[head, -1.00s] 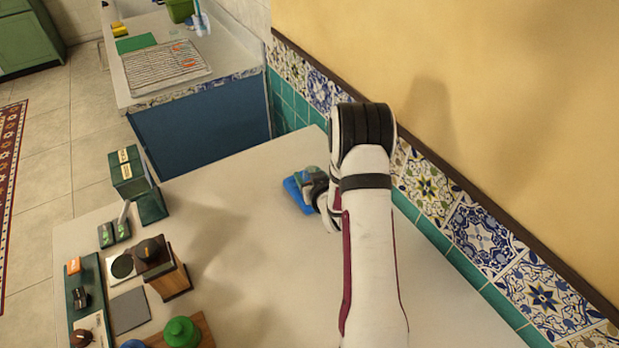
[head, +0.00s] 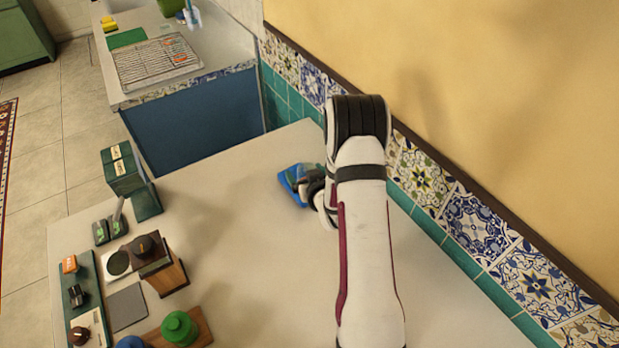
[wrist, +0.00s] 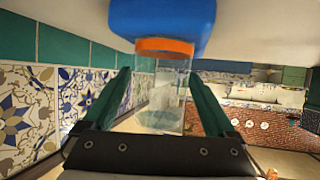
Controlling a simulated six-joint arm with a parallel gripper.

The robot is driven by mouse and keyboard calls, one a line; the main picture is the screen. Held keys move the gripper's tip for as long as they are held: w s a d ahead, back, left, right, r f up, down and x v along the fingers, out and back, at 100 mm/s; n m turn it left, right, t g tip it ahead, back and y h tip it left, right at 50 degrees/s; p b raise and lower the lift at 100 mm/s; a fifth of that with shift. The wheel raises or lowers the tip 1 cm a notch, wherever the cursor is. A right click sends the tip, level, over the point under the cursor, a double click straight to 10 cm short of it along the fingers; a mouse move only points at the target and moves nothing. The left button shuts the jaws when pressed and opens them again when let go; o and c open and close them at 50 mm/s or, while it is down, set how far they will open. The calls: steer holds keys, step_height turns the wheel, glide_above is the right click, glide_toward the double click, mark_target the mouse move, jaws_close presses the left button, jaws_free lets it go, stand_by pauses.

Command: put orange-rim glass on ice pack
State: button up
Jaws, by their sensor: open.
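The ice pack (head: 288,182) is a flat blue block on the white table near the tiled wall, partly covered by my gripper in the head view. In the wrist view the ice pack (wrist: 165,18) fills the top. The clear orange-rim glass (wrist: 162,95) has its orange rim at the ice pack end and appears to meet the pack there. My gripper (wrist: 160,78) is open, with one green finger on each side of the glass and visible gaps between. In the head view the glass cannot be made out clearly behind my gripper.
The tiled wall (head: 470,235) runs close along the right of the table. A green box (head: 124,168), a wooden grinder-like block (head: 165,272) and a green round-topped item (head: 179,328) stand at the left. The middle of the table (head: 235,215) is clear.

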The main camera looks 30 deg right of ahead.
steer(key=s+a+r+m+g+y, duration=0.1)
steer(key=s+a+r+g, duration=0.3)
steer(key=s, duration=0.7)
steer(key=s+a+r+g+y, duration=0.2)
steer(key=s+a+r+g, duration=0.2)
steer(key=s+a+r, duration=0.3)
steer(key=s+a+r+m+g+y, duration=0.1)
steer(key=s+a+r+g, duration=0.3)
steer(key=s+a, duration=1)
step_height(320, 180, up, 3)
steer(key=s+y, duration=0.1)
steer(key=s, duration=0.1)
steer(key=shift+s+f+m+g, duration=0.2)
steer(key=shift+s+m+g, duration=0.1)
steer(key=shift+s, duration=0.1)
